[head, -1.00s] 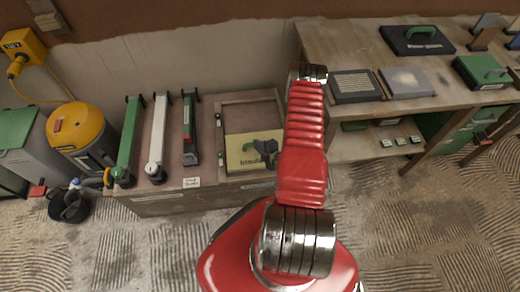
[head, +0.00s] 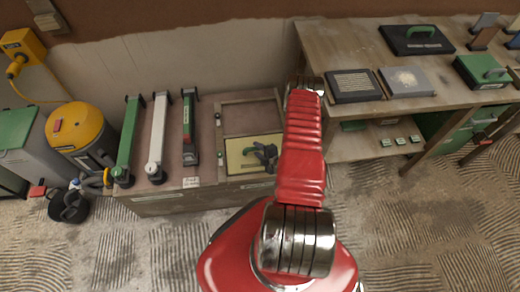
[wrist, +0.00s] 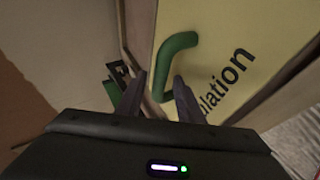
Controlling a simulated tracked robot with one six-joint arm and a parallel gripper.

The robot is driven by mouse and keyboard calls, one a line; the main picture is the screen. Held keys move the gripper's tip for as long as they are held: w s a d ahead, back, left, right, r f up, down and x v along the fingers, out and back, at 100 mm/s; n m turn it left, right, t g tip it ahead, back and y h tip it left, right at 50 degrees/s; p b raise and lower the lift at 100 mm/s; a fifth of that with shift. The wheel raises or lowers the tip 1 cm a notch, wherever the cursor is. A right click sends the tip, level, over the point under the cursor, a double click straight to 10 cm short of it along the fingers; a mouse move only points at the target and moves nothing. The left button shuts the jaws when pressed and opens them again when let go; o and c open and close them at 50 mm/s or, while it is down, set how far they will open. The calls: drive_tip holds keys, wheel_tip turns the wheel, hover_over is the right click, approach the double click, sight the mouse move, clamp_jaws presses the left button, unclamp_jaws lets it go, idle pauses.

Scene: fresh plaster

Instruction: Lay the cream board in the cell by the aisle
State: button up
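The cream board (head: 240,163), with dark lettering and a green handle (head: 246,151), lies flat in the near cell of a wooden frame (head: 222,127) on the low bench. The frame's rim shows around it. My gripper (head: 265,154) is low over the board's right part, at the handle, and hides some of the lettering. In the wrist view the handle (wrist: 170,62) rises in front of and between my spread fingers (wrist: 170,85); the cream board (wrist: 235,40) is behind it. The fingers look apart, with a gap beside the handle.
Several long tools lie on the bench left of the frame, including a green one (head: 128,140) and a white one (head: 157,140). The frame's far cell (head: 248,114) is empty. A workbench (head: 345,55) with boards and floats stands to the right.

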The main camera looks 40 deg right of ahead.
idle(0.3)
drive_tip(key=v, duration=1.2)
idle(0.5)
